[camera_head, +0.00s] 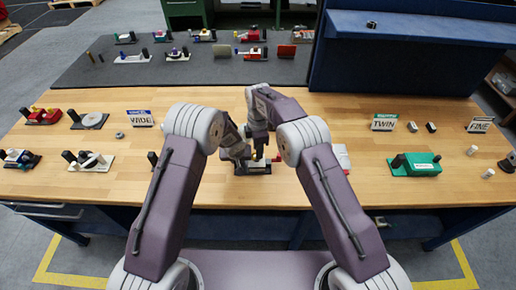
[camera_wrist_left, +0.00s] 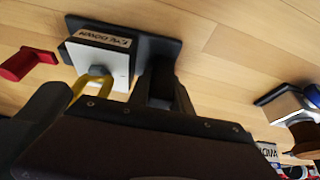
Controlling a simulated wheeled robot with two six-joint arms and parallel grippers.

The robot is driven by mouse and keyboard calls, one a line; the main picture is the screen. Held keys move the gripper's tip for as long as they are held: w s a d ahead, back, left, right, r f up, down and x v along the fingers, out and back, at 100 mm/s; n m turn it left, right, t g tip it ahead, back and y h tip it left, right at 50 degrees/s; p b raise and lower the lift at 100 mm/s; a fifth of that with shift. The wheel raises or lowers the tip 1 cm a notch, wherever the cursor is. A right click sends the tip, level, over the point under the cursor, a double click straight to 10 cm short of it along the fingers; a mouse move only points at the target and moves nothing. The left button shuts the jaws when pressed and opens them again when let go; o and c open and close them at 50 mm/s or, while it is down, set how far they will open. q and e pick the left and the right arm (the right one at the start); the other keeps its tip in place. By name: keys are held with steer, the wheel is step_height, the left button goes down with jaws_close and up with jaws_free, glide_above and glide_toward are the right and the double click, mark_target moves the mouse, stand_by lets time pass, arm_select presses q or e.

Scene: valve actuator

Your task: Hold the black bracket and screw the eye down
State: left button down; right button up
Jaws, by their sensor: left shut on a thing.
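A fixture with a dark base plate (camera_head: 252,170) stands at the front middle of the wooden table. In the left wrist view, its base plate (camera_wrist_left: 150,46) carries a white block (camera_wrist_left: 98,62) labelled "EYE DOWN". A yellow eye (camera_wrist_left: 92,86) sits at the block's side. The black bracket (camera_wrist_left: 161,82) stands beside the block. My left gripper (camera_wrist_left: 163,100) is shut on the bracket; its grip is partly hidden by its own dark body. My right gripper (camera_head: 259,152) is over the fixture in the head view; its fingers are too small and overlapped to tell their opening.
A red part (camera_wrist_left: 27,64) lies near the fixture. A green fixture (camera_head: 416,165) stands at the right, and a white one (camera_head: 92,161) at the left. Signs "WIDE" (camera_head: 139,119) and "TWIN" (camera_head: 384,122) stand further back.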

arm_select(q)
steer(key=shift+f, duration=0.1)
arm_select(e)
jaws_close()
steer(key=shift+s+m, duration=0.1)
steer(key=shift+m, duration=1)
jaws_free()
step_height(320, 180, up, 12)
